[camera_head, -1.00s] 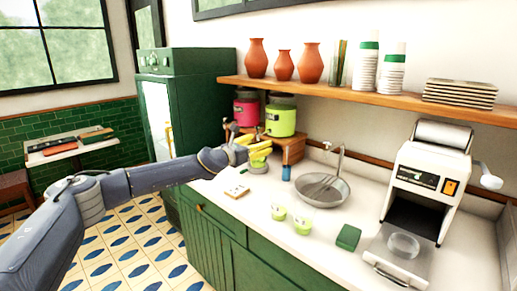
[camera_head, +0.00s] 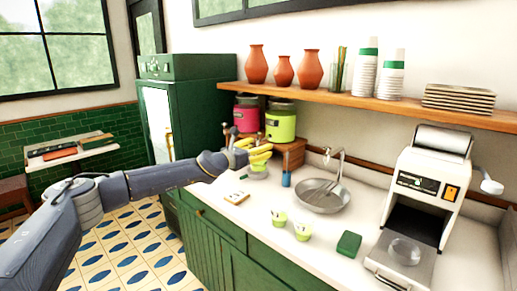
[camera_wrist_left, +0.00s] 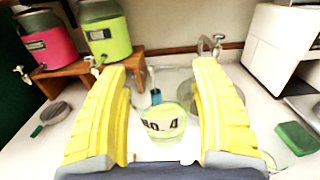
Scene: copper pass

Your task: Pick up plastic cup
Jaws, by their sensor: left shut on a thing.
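My left gripper (camera_head: 262,154) has yellow ribbed fingers and is over the back part of the white counter, in front of the drink dispensers. In the left wrist view the gripper (camera_wrist_left: 166,100) has a finger on each side of a clear plastic cup (camera_wrist_left: 165,125) with a pale green band and dark lettering. The gripper is shut on this cup. The fingers partly cover the cup in the head view, and I cannot tell whether its base touches the counter. Two similar cups, one (camera_head: 279,218) and another (camera_head: 302,231), stand nearer the front edge. My right gripper is not in view.
A pink dispenser (camera_head: 246,113) and a lime dispenser (camera_head: 281,122) stand on a wooden stand behind the gripper. A round sink (camera_head: 322,198) with a tap, a blue object (camera_head: 286,179), a green sponge (camera_head: 349,243) and a white machine (camera_head: 430,185) are to the right.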

